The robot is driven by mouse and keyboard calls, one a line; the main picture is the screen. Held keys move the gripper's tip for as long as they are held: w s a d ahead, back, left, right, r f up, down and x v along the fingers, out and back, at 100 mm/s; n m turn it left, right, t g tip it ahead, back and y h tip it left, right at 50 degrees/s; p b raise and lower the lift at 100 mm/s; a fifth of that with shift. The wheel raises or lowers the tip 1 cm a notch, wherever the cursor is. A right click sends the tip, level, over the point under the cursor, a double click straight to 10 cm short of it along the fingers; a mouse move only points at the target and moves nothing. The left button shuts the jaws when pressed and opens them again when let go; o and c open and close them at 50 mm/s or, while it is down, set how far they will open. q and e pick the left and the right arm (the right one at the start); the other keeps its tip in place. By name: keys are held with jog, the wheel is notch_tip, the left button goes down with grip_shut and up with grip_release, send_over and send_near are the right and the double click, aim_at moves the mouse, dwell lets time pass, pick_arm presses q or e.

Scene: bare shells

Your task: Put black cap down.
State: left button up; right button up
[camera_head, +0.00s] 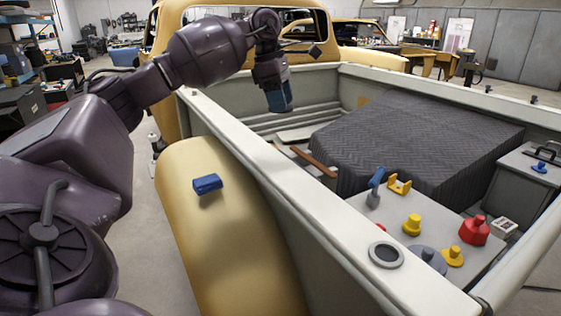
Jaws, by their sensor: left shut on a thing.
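My left arm reaches in from the left and bends down at the wrist over the truck bed's near side. My left gripper (280,104) points down there, above the bed and clear of the rail. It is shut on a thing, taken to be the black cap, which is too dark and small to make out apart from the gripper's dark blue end. My right gripper is not in view.
The bed's pale side rail (270,160) runs below the gripper. A dark quilted blanket (420,135) covers a block. A blue block (207,184) sits on the yellow fender (215,240).

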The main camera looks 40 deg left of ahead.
pick_arm(q)
send_over(284, 168)
jog(key=f, duration=1)
jog(key=shift+s+a+f+p, duration=0.2)
jog(key=shift+s+a+p, duration=0.05)
jog(key=shift+a+p, duration=0.05)
jog(key=shift+f, duration=1.1)
notch_tip(284, 168, down, 3)
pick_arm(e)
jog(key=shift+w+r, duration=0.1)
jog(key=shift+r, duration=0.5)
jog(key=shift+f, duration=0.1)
pick_arm(q)
jog(key=shift+f, duration=0.15)
jog(key=o, duration=0.9)
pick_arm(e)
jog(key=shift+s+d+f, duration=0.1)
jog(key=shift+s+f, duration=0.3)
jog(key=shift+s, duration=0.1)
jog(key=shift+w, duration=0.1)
